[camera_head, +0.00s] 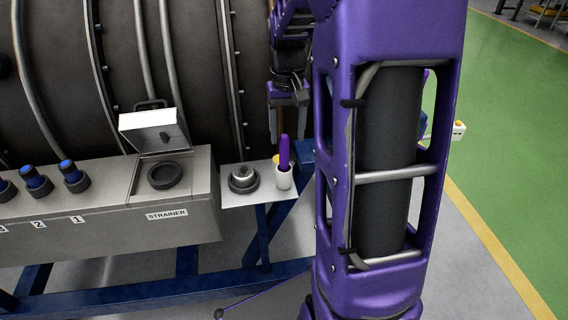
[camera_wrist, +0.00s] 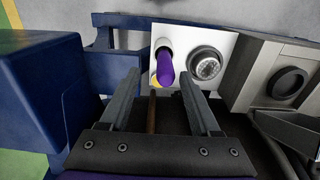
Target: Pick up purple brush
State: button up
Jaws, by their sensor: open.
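The purple brush (camera_head: 284,153) stands upright in a white cup (camera_head: 284,179) on a small white shelf (camera_head: 238,200). In the wrist view the brush (camera_wrist: 165,68) appears beyond the fingertips, between the two finger lines. My gripper (camera_wrist: 158,85) is open and empty. In the head view my gripper (camera_head: 287,118) hangs just above the brush, fingers pointing down. I cannot tell whether a finger touches the handle.
A large dark cylinder (camera_head: 120,60) rises behind, and blue frame beams (camera_head: 290,215) are right of the shelf.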

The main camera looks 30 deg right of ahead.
aim_at(284, 152)
jog(key=shift+w+a+f+b, duration=0.15)
jog(key=shift+f+b, duration=0.2)
jog(key=shift+f, duration=1.25)
jog(key=shift+a+f+b, duration=0.15)
jog(key=shift+f+b, duration=0.15)
jog(key=shift+f, duration=1.25)
grip_shut()
